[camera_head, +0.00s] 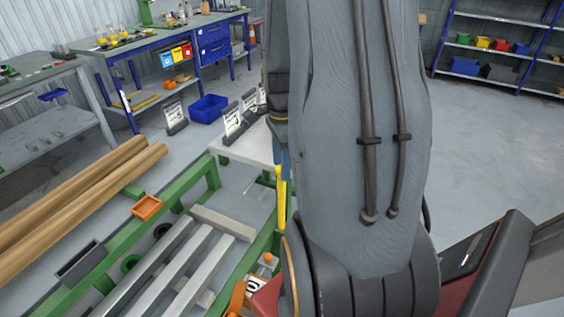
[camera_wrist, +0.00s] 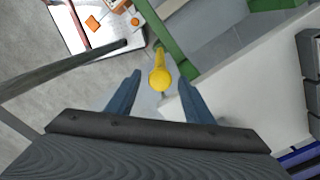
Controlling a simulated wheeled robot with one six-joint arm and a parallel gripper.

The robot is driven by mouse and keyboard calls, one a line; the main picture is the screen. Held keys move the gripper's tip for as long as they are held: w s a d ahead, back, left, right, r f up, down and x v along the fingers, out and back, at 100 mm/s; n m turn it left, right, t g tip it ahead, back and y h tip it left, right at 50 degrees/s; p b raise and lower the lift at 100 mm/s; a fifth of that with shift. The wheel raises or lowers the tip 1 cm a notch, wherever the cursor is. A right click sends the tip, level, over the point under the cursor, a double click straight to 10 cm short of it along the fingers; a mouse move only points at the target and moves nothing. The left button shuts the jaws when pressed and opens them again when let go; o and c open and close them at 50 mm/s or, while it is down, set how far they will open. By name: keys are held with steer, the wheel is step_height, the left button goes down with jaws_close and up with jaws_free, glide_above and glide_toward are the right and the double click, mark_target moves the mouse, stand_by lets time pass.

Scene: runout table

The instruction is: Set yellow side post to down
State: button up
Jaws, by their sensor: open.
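The yellow side post (camera_wrist: 159,76) shows in the wrist view between the two blue fingers of my gripper (camera_wrist: 162,90), near their tips. It is seen nearly end-on, with its rounded yellow end toward the camera and a green frame bar behind it. The fingers are apart, with a gap on both sides of the post. In the head view the post (camera_head: 281,203) is a thin upright yellow bar beside the green runout table (camera_head: 110,235). My arm hides most of the gripper and part of the table there.
A white-topped surface (camera_head: 243,148) with sign cards stands just behind the post. Metal bars (camera_head: 175,270) lie on the runout table. Long wooden poles (camera_head: 80,200) lie to its left. An orange tray (camera_head: 147,207) sits on the green rail. Open floor lies at right.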

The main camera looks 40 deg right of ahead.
mark_target(281, 193)
jaws_close()
step_height(281, 193, down, 20)
steer(key=b, duration=1)
jaws_free()
steer(key=shift+f, duration=0.1)
steer(key=shift+r, duration=0.2)
steer(key=shift+r+b, duration=0.3)
steer(key=shift+r, duration=3.45)
